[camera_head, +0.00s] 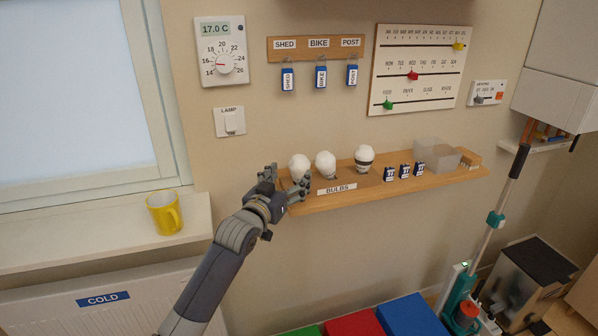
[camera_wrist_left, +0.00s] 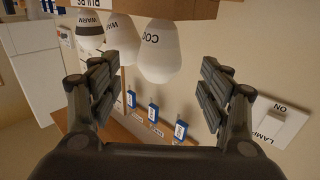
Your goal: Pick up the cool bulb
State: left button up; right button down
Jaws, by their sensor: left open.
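The cool bulb is white and is the leftmost of three on the wooden shelf (camera_head: 410,184), marked BULBS. In the head view the cool bulb (camera_head: 299,167) stands just beyond my left gripper (camera_head: 284,184). In the left wrist view, which is upside down, the cool bulb (camera_wrist_left: 160,55) shows part of its lettering, "COO". My left gripper (camera_wrist_left: 158,95) is open, its fingers to either side of the bulb in that view, with nothing held. The bulb's base is hidden. My right gripper is not in view.
Two bulbs marked WARM stand beside it: a middle one (camera_head: 325,164) close by and a dark-banded one (camera_head: 364,158). A lamp switch (camera_head: 230,122) is on the wall; a yellow mug (camera_head: 164,212) stands on the sill.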

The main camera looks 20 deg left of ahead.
aim_at(295, 171)
pick_arm(q)
jog(key=shift+w+d+r+p, duration=0.1)
jog(key=shift+w+p, duration=0.2)
jog(key=shift+w, duration=0.1)
jog(key=w+p, duration=0.1)
jog(key=w, duration=0.2)
jog(key=shift+d, duration=0.15)
jog(key=shift+w+d, duration=0.1)
jog(key=shift+w, duration=0.6)
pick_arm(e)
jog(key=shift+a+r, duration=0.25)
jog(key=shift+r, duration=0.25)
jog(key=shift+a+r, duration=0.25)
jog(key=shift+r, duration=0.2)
pick_arm(q)
jog(key=c, duration=1.1)
jog(key=shift+c, duration=0.2)
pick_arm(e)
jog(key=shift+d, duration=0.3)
